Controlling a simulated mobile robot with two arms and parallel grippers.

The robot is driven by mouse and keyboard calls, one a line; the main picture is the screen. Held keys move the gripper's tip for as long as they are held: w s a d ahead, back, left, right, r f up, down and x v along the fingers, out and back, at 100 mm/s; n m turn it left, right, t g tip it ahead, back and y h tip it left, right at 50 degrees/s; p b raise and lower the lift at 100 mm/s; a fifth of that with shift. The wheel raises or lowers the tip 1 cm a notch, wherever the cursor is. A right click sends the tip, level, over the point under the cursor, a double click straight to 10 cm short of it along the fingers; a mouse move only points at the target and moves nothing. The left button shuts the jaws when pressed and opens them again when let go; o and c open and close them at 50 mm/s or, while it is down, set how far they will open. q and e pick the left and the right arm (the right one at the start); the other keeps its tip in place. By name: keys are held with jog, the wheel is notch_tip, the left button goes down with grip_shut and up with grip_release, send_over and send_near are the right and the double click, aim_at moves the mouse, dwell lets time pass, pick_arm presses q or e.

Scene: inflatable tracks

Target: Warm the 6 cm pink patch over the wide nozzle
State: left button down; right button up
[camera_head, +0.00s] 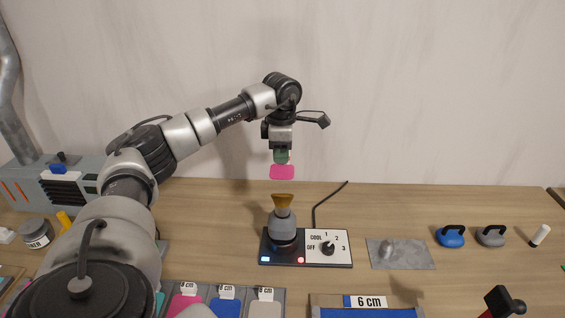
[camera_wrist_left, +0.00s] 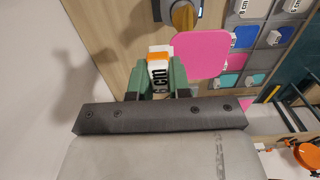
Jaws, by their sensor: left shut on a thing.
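My left gripper (camera_head: 281,157) is shut on the pink patch (camera_head: 282,172), above the wide brass nozzle (camera_head: 283,200) with a clear gap between. In the left wrist view the green fingers (camera_wrist_left: 159,80) close on a white and orange block marked 6 cm (camera_wrist_left: 158,69), and the pink patch (camera_wrist_left: 203,53) extends beside it. The nozzle (camera_wrist_left: 184,16) also shows there, partly cut off by the top edge. A red light glows on the base. My right gripper is not in view.
A metal plate (camera_head: 400,262) lies right of the heater. Blue (camera_head: 451,238) and grey (camera_head: 491,237) handled weights stand further right. A patch rack (camera_head: 277,302) and a blue piece labelled 6 cm (camera_head: 366,312) are in front. A grey machine (camera_head: 75,190) stands at left.

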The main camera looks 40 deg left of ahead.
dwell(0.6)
pick_arm(q)
jog(key=shift+r, duration=0.3)
notch_tip(320, 180, up, 7)
jog(key=p, duration=0.6)
jog(key=shift+f, duration=0.3)
